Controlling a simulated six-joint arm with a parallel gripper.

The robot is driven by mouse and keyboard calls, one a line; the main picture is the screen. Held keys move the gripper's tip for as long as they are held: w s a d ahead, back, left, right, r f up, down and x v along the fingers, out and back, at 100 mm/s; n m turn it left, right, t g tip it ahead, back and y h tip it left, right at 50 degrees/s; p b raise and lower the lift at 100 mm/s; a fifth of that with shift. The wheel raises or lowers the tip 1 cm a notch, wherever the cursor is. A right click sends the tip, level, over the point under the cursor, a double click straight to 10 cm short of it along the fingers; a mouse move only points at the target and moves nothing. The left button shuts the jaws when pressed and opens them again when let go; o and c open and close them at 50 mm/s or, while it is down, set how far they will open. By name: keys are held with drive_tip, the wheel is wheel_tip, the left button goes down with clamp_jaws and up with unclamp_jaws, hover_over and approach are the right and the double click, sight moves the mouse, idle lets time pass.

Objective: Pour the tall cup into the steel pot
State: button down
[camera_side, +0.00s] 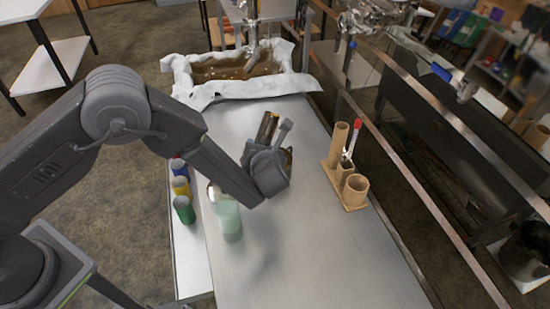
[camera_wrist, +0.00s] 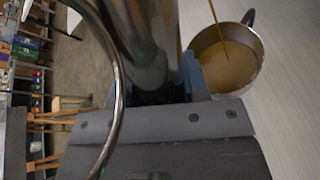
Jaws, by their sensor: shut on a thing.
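The tall cup (camera_wrist: 146,40) is shiny metal with a curved handle (camera_wrist: 112,70); it fills the upper middle of the wrist view. In the side view the cup (camera_side: 267,126) shows tilted just behind my gripper (camera_side: 273,143). My gripper is shut on the cup. The steel pot (camera_wrist: 258,50) is at the upper right of the wrist view and holds amber-brown liquid. A thin amber stream (camera_wrist: 216,22) falls into the pot. In the side view the pot is mostly hidden behind my gripper. The cup's mouth is out of sight in the wrist view.
A bamboo holder (camera_side: 352,202) with upright tubes and a red-topped stick stands right on the metal table (camera_side: 300,260). A glass with pale green content (camera_side: 230,222) stands at the front left. Coloured cups (camera_side: 184,209) line the left ledge. A cloth-edged pan (camera_side: 230,92) of brown liquid lies behind.

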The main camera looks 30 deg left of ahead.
drive_tip(key=shift+s+f, duration=0.15)
drive_tip(key=shift+f, duration=1.05)
drive_tip(key=shift+m+g, duration=0.5)
drive_tip(key=shift+g, duration=0.4)
drive_tip(key=shift+s+r, duration=0.15)
drive_tip(key=shift+r, duration=1.2)
drive_tip(key=shift+s+r, duration=0.2)
drive_tip(key=shift+r, duration=1.2)
drive_tip(key=shift+s+r, duration=0.15)
drive_tip(key=shift+r, duration=1.2)
drive_tip(key=shift+s+a+r+m+g, duration=0.1)
drive_tip(key=shift+s+r+m+g, duration=0.1)
drive_tip(key=shift+s+m+g, duration=0.3)
drive_tip(key=shift+s+r+m+g, duration=0.25)
drive_tip(key=shift+r+m+g, duration=0.05)
drive_tip(key=shift+r+g, duration=0.55)
drive_tip(key=shift+a+f, duration=0.1)
idle(0.4)
